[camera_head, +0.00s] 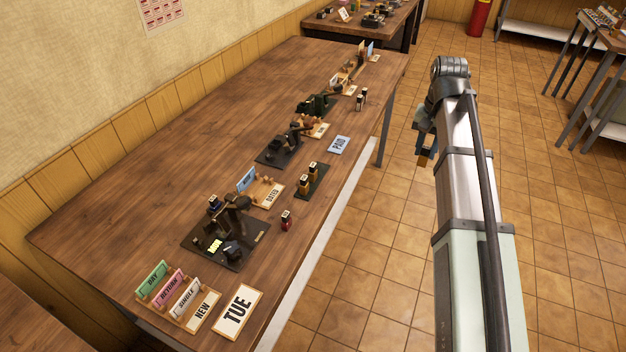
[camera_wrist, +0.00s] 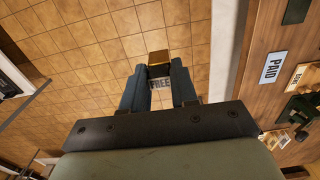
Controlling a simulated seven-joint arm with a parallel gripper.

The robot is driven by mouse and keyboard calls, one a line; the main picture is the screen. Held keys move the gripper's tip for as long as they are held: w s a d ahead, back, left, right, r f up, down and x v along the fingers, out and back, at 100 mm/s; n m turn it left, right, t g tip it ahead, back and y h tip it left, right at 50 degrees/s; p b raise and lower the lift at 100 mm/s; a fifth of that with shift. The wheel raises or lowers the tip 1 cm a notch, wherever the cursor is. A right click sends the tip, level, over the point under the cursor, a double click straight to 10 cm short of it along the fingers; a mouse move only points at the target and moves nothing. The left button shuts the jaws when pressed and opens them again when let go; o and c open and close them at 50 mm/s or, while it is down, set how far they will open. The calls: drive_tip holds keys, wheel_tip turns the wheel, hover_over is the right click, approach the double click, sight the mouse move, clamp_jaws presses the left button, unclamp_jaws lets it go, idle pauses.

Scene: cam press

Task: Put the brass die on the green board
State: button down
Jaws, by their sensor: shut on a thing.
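My gripper (camera_head: 424,146) hangs over the tiled floor, to the right of the long wooden table. In the wrist view its two blue fingers (camera_wrist: 159,88) are shut on the brass die (camera_wrist: 158,57), a small golden-brown block. A pale face reading FREE shows between the fingers. The die also shows as a small brown patch below the gripper in the head view (camera_head: 424,160). A dark green board (camera_head: 314,188) lies near the table's right edge with brass-coloured dies standing on it. My gripper is well apart from this board.
A blue PAID card (camera_head: 340,145) lies behind the board. A TUE card (camera_head: 237,311) lies at the near end. The table's left side is clear.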

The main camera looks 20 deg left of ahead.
drive_tip(key=d+r+m, duration=0.1)
drive_tip(key=d+m, duration=0.2)
drive_tip(key=d, duration=1.3)
drive_tip(key=a+f+m, duration=0.2)
drive_tip(key=a+m, duration=0.5)
drive_tip(key=a, duration=1.6)
drive_tip(key=a+f+m, duration=0.1)
drive_tip(key=a+m, duration=0.7)
drive_tip(key=a, duration=1.4)
drive_tip(key=shift+w+a+f, duration=0.1)
drive_tip(key=shift+w+f, duration=0.05)
drive_tip(key=shift+f, duration=1.55)
drive_tip(key=shift+w+d+f, duration=0.1)
drive_tip(key=shift+w+f, duration=0.05)
drive_tip(key=shift+f, duration=1.6)
drive_tip(key=shift+w+a+f, duration=0.1)
drive_tip(key=shift+w+f, duration=0.05)
drive_tip(key=shift+f, duration=1.55)
drive_tip(key=shift+f, duration=0.15)
